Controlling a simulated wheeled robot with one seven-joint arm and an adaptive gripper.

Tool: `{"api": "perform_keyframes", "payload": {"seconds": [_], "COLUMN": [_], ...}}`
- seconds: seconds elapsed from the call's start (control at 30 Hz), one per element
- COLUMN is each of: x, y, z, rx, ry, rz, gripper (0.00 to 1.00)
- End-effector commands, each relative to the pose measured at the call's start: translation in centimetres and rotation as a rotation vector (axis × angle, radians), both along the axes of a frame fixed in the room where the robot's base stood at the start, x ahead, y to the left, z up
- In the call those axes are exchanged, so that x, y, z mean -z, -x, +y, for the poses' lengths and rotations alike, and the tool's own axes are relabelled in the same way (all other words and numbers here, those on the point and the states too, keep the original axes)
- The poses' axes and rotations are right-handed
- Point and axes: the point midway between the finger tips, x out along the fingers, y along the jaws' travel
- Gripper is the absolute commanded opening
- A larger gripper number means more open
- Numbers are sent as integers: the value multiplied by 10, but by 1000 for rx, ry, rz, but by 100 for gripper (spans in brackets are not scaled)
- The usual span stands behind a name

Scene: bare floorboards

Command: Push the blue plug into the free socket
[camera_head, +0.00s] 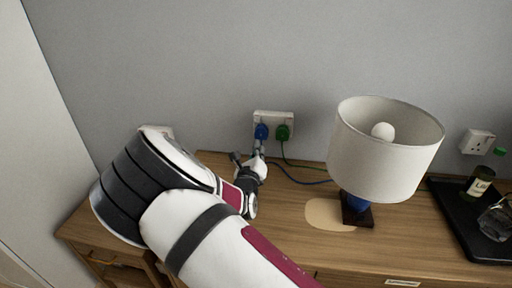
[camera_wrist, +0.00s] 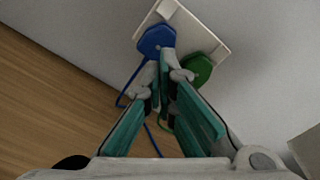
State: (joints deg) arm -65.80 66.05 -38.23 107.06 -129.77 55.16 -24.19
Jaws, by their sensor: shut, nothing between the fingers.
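The blue plug (camera_head: 261,131) is at the left half of the white double socket (camera_head: 273,115) on the wall. It also shows in the wrist view (camera_wrist: 156,40), with its blue cable hanging down. A green plug (camera_head: 283,132) sits in the right half, close beside it, and shows in the wrist view too (camera_wrist: 198,70). My gripper (camera_wrist: 166,66) is shut and empty, its fingertips right at the lower face of the blue plug. They appear to touch it. How deep the plug's pins sit in the socket is hidden.
A lamp with a white shade (camera_head: 385,150) stands on the wooden desk (camera_head: 290,215) to the right. A black tray (camera_head: 470,215) with a bottle (camera_head: 482,182) and a glass is at the far right. Another wall socket (camera_head: 479,142) is above it. The cables trail across the desk.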

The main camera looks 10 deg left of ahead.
Motion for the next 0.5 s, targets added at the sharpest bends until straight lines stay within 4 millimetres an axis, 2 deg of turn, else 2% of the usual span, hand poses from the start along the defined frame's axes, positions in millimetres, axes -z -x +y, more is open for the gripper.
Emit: {"api": "perform_keyframes", "payload": {"seconds": [0.17, 0.5], "x": [-1, 1], "y": [-8, -45], "z": [2, 1], "rx": [-10, -9], "ry": [12, 10], "rz": [-13, -12], "gripper": [0, 0]}}
